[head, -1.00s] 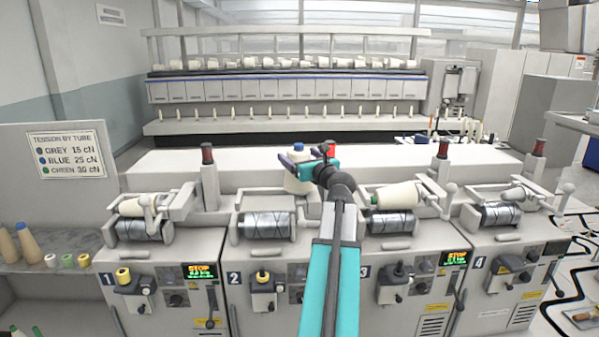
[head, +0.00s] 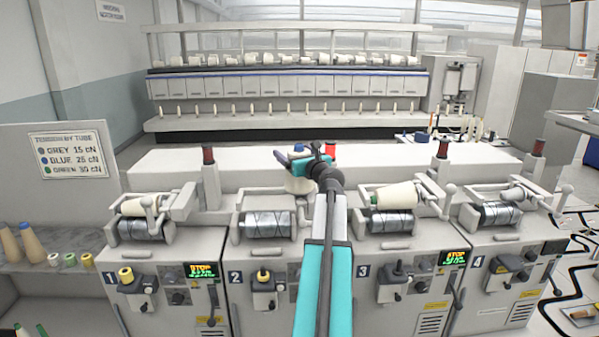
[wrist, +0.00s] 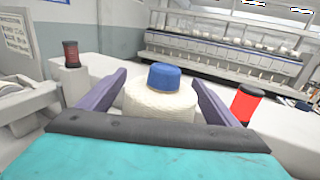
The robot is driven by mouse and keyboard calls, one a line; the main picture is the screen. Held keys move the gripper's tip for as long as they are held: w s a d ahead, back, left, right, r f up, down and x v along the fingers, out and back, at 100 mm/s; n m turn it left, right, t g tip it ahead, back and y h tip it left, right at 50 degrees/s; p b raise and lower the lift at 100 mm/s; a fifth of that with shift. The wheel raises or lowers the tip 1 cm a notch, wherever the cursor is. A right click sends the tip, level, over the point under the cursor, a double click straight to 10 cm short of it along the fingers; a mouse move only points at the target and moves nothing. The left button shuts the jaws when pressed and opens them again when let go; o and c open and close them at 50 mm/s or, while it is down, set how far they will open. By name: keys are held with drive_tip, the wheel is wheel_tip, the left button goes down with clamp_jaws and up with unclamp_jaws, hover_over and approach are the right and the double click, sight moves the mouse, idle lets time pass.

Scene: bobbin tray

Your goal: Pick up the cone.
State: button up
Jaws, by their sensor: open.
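The cone (wrist: 160,101) is cream yarn with a blue tube tip, upright on the white machine top behind unit 2. In the head view the cone (head: 299,184) is partly covered by my gripper (head: 300,165). In the wrist view my gripper (wrist: 160,90) is open, with one purple finger on each side of the cone. The cone stands between the fingers, and I see a gap at its right side. Its lower part is hidden by the gripper's dark front edge.
Red lamp posts (wrist: 71,54) and (wrist: 246,104) stand left and right of the gripper. A shelf (head: 60,262) at left holds cones and small tubes.

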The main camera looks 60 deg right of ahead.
idle(0.3)
drive_tip(key=c, duration=1.8)
drive_tip(key=shift+r, duration=0.2)
wheel_tip(320, 180, up, 9)
drive_tip(key=shift+r+b, duration=0.2)
drive_tip(key=shift+b, duration=0.5)
drive_tip(key=shift+r, duration=0.15)
drive_tip(key=shift+p, duration=0.4)
